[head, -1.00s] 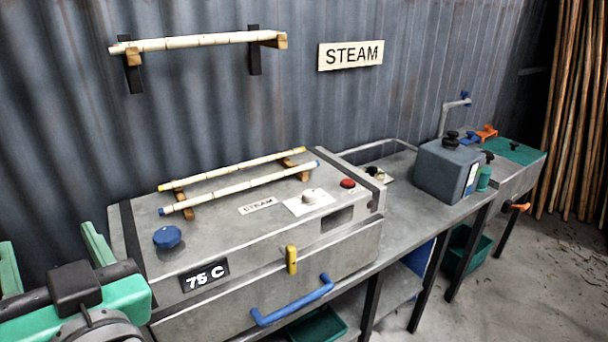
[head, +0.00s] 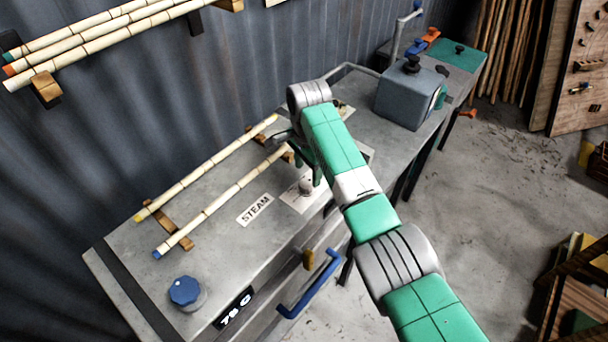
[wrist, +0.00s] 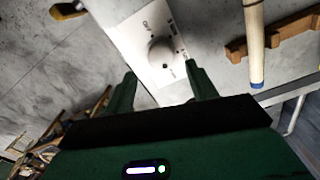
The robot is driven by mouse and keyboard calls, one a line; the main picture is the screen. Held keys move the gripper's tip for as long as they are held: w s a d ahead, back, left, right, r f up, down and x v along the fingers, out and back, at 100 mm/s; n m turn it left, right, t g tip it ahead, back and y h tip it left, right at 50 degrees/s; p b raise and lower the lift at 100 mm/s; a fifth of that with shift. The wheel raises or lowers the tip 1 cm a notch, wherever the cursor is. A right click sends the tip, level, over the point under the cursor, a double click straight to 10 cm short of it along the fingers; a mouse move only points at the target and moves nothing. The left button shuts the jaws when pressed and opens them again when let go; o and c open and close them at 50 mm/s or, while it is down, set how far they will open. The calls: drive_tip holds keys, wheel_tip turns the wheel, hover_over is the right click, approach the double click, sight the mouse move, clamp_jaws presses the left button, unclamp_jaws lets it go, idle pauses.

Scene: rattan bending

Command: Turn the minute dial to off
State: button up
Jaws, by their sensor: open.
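The minute dial (head: 306,186) is a pale round knob on a white plate on top of the grey steam box (head: 230,262). In the wrist view the dial (wrist: 161,52) sits on its white plate (wrist: 135,38), with small dark marks around it too blurred to read. My gripper (wrist: 158,76) is open and empty, its two green fingers on either side of the lower part of the plate, with the dial just beyond the tips. In the head view my gripper (head: 305,165) hangs over the plate and partly hides it. I cannot tell whether it touches the dial.
Two bamboo poles (head: 218,202) lie on wooden rests left of the dial. A blue knob (head: 184,291) stands at the box's near end, and a blue handle (head: 310,284) is on its front. A grey canister (head: 405,98) stands farther along the bench.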

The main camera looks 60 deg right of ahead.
sight(307, 183)
wheel_tip(307, 183, down, 5)
drive_tip(key=shift+w+f, duration=0.1)
drive_tip(key=shift+f, duration=0.1)
drive_tip(key=c, duration=1)
